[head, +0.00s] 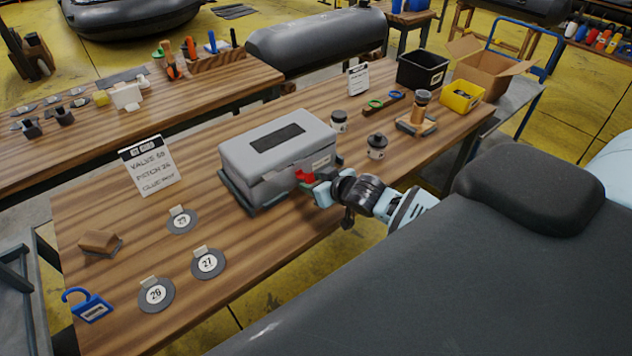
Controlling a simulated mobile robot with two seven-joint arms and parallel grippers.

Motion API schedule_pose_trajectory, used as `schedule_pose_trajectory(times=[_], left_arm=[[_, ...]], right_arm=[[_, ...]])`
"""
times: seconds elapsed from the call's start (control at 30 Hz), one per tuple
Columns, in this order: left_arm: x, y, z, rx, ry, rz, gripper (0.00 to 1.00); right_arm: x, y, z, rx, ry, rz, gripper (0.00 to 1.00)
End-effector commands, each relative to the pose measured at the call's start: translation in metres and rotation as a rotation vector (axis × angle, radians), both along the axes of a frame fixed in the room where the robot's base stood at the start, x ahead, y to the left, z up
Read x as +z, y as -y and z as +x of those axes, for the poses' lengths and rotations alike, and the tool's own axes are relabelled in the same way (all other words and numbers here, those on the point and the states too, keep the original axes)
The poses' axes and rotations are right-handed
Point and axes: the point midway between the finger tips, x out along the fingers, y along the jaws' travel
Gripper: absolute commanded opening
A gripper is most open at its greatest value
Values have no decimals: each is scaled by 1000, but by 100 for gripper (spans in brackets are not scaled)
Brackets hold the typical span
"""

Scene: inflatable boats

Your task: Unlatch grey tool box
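The grey tool box (262,158) stands on the wooden table with its lid down. It has a dark panel on top and a pale label near its right end. A small red piece, seemingly a latch (305,176), shows at its front right side. My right gripper (312,184) is at this red piece, its arm coming in from the right. The fingertips overlap the red piece, so I cannot tell whether they grip it or only touch it. My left gripper is not in view.
The wooden table (225,292) holds round numbered tags (208,264), a sign card (150,166), a blue padlock-shaped item (88,305) and dark jars (376,146) right of the box. A black bin (421,70) and yellow bin (461,96) stand farther back.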

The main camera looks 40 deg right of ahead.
Motion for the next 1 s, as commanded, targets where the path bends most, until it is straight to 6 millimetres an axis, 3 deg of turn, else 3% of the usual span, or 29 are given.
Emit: schedule_pose_trajectory(times=[0.27,0.7,1.0], left_arm=[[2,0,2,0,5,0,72],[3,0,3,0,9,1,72],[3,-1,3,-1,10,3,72]], right_arm=[[4,1,-8,0,0,0,47],[32,5,-59,0,-2,-1,47],[38,5,-68,0,0,-1,47]])
